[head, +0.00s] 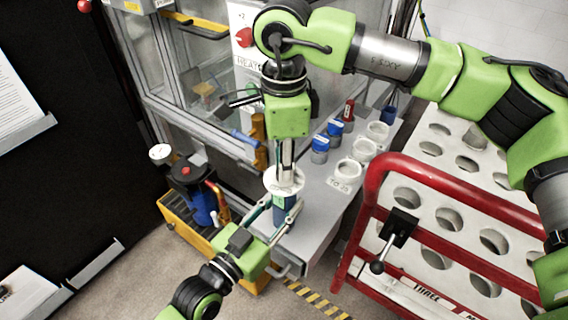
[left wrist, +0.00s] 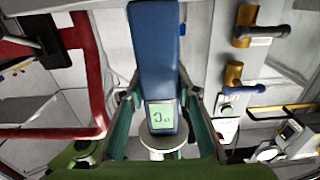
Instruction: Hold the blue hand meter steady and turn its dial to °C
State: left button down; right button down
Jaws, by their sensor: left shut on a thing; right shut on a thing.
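The blue hand meter (head: 281,214) stands over the grey bench's front end, between the fingers of my left gripper (head: 284,208), which is shut on it. In the left wrist view the meter's long blue body (left wrist: 156,45) runs up the middle, with a lit greenish display (left wrist: 162,115) whose dark characters I cannot read surely. A round white dial (head: 284,180) sits at the meter's upper end in the head view; it also shows beside the display in the left wrist view (left wrist: 162,143). My right gripper (head: 286,160) comes down from above, shut on the dial. The dial's marks are hidden.
White ring-shaped holders (head: 347,170) and blue-capped jars (head: 320,148) stand on the bench to the right. A red-railed cart (head: 440,180) with a holed white top is close on the right. A glass-fronted cabinet (head: 205,90) stands behind. A yellow crate (head: 185,228) is at left.

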jog(key=shift+d, duration=0.1)
jog(key=c, duration=1.8)
grip_release()
notch_tip(320, 180, up, 12)
pick_arm(q)
jog(key=c, duration=1.5)
grip_release()
jog(key=shift+o, duration=0.2)
jog(key=v, duration=1.2)
